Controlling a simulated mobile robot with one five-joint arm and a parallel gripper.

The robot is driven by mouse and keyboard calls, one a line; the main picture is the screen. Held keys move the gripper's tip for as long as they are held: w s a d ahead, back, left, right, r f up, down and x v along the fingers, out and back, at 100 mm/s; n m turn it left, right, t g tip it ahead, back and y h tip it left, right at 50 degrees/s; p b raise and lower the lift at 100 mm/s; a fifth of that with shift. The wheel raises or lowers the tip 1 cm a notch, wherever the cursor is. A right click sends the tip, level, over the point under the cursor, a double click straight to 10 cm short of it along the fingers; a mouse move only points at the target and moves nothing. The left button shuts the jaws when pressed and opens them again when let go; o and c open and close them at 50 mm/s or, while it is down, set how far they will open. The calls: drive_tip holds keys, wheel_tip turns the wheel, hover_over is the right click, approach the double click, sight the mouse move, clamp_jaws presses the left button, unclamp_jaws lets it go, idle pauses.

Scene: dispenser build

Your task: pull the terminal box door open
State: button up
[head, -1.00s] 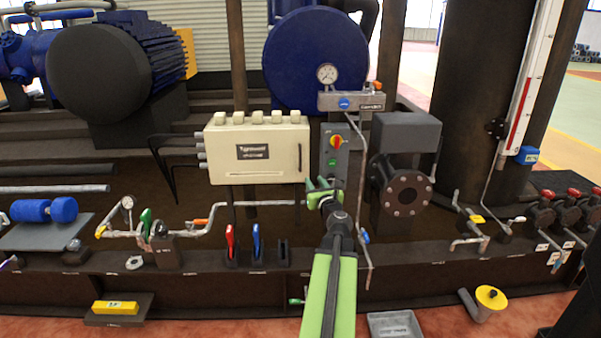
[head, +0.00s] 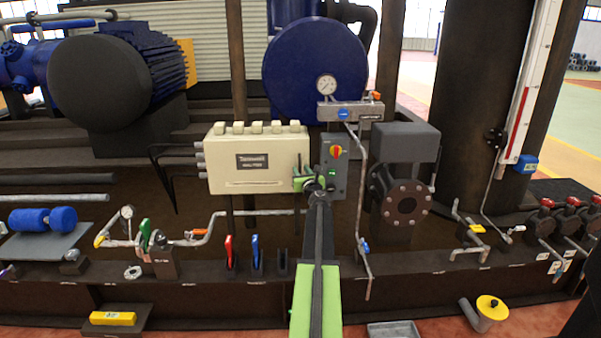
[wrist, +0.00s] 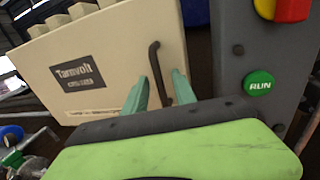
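The cream terminal box (head: 245,172) stands at the middle of the head view, with its door shut. In the wrist view the door (wrist: 105,75) carries a dark label and a dark bar handle (wrist: 156,70) near its right edge. My gripper (head: 306,183) is at the box's lower right corner in the head view. In the wrist view my gripper (wrist: 161,92) shows two green fingers apart, one on each side of the handle's lower part. I cannot tell whether either finger touches it.
A grey control box (head: 336,160) with a red and yellow knob stands close to the right; its green RUN button (wrist: 259,83) shows in the wrist view. A pressure gauge (head: 326,85) is above. Red (head: 229,252) and blue (head: 255,252) levers stand below the terminal box.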

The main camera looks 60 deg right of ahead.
clamp_jaws()
idle(1.5)
